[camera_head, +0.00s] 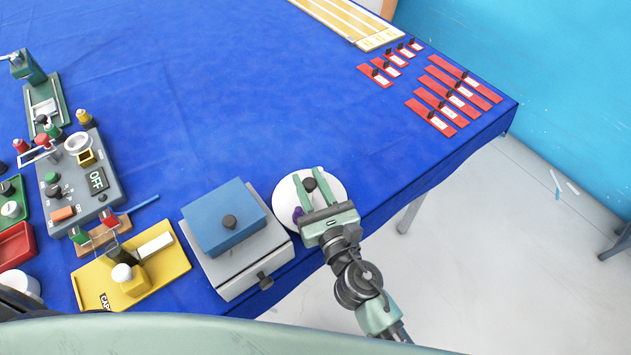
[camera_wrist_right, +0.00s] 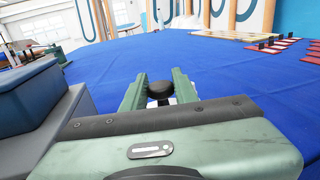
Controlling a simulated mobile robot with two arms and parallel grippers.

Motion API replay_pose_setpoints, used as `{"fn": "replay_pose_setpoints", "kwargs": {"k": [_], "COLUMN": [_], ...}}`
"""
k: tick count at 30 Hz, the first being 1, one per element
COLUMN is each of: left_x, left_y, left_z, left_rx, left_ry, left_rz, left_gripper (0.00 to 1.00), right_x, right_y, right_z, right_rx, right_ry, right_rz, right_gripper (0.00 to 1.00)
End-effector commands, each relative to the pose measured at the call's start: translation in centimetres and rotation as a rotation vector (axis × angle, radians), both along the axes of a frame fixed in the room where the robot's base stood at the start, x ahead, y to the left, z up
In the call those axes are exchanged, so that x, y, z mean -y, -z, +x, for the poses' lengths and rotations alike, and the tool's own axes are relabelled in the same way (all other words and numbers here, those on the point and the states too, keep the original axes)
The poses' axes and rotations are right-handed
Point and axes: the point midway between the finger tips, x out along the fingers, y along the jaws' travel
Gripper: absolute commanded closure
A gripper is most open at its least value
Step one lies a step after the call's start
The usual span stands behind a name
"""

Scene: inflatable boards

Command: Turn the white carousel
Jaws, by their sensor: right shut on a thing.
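The white carousel (camera_head: 334,187) is a round disc near the front right edge of the blue table. A dark knob (camera_head: 310,184) stands up at its middle, and a small purple item (camera_head: 297,213) sits on its left side. My right gripper (camera_head: 309,179) reaches over the disc from the front, its green fingers on either side of the knob and shut on it. The right wrist view also shows the knob (camera_wrist_right: 160,90) between the fingertips. Most of the disc is hidden there by the gripper body. My left gripper is not in view.
A grey box with a drawer (camera_head: 240,272) and a blue lidded top (camera_head: 222,222) stands just left of the carousel. A yellow tray (camera_head: 165,280) and a grey control panel (camera_head: 85,185) lie further left. Several red strips (camera_head: 430,110) lie at the far right. The table middle is clear.

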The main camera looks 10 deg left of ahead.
Motion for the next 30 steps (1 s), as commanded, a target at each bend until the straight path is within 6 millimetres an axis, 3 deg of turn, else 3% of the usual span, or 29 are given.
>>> {"fn": "replay_pose_setpoints", "kwargs": {"k": [18, 19, 21, 30], "left_x": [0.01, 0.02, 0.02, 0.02], "left_y": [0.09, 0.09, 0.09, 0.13], "left_z": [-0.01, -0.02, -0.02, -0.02], "left_rx": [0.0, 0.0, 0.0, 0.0], "left_ry": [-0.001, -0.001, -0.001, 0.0], "left_rz": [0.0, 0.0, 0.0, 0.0], "left_gripper": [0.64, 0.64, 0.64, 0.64], "right_x": [-0.34, -0.34, -0.33, -0.31], "right_y": [-0.3, -0.3, -0.27, -0.06], "right_z": [0.04, 0.04, 0.03, -0.11], "right_rx": [0.005, 0.006, 0.005, 0.001], "right_ry": [0.015, 0.015, 0.015, 0.014], "right_rz": [0.001, 0.001, 0.001, 0.0], "right_gripper": [1.0, 0.66, 0.52, 0.52]}}
